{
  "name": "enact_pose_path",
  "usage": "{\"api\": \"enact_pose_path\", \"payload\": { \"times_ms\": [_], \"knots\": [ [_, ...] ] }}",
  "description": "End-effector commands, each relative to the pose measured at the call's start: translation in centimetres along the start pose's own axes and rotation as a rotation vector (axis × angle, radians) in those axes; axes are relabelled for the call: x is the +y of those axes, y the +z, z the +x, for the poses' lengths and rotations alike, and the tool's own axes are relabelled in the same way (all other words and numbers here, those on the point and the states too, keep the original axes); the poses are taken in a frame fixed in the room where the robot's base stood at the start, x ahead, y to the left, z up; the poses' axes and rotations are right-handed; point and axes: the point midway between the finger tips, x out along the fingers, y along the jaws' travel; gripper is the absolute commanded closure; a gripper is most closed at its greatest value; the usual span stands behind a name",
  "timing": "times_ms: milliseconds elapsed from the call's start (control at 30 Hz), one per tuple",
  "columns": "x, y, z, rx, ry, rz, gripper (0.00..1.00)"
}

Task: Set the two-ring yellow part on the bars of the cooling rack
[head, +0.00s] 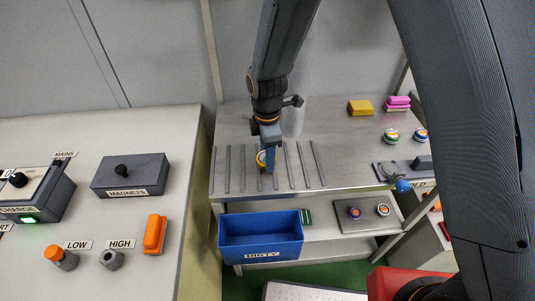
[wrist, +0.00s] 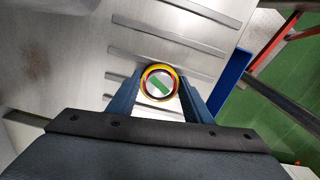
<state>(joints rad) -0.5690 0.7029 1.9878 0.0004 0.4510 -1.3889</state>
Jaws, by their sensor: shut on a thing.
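The yellow part (head: 261,157) is between the fingers of my gripper (head: 266,162), which is shut on it. In the wrist view the part (wrist: 159,70) shows a yellow outer rim, a dark red inner ring and a green bar across a pale centre. My gripper's two fingers (wrist: 158,95) press it from both sides. The cooling rack's bars (head: 228,170) lie in a row on the metal bench, and several show in the wrist view (wrist: 160,45). The part is over the middle bars; I cannot tell whether it touches them.
A blue bin marked DIRTY (head: 232,236) stands below the bench front. A clear cylinder (head: 293,120) stands behind the rack. Yellow (head: 360,107) and pink (head: 397,102) blocks, green-rimmed (head: 391,136) and blue-rimmed (head: 421,134) round parts, and a blue-knobbed device (head: 402,185) are at right.

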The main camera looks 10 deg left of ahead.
Motion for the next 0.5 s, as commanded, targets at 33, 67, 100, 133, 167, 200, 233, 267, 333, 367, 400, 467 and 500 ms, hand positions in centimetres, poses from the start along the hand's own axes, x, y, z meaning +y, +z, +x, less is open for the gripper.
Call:
{"api": "enact_pose_path", "payload": {
  "times_ms": [33,67,100,133,167,200,233,267,333,367,400,467,500],
  "knots": [
    [0.04,-0.01,-0.05,0.0,0.001,0.0,0.91],
    [0.04,0.0,-0.04,0.0,0.001,0.0,0.91],
    [0.04,0.0,-0.04,0.0,0.001,0.0,0.91],
    [0.04,0.0,-0.04,0.0,0.001,0.0,0.91],
    [0.04,0.0,-0.03,0.0,0.001,0.0,0.91],
    [0.04,0.0,-0.01,0.0,0.001,0.0,0.91],
    [0.04,0.0,0.01,0.0,0.001,0.0,0.91],
    [0.05,0.0,0.04,0.0,0.001,0.0,0.91],
    [0.04,0.0,0.14,0.0,0.001,0.0,0.91],
    [0.05,0.0,0.19,0.0,0.001,0.0,0.91],
    [0.05,0.01,0.26,0.0,0.001,0.0,0.91],
    [0.05,0.0,0.37,0.0,0.001,0.0,0.91],
    [0.05,0.0,0.45,0.0,0.001,0.0,0.91]
  ]
}}
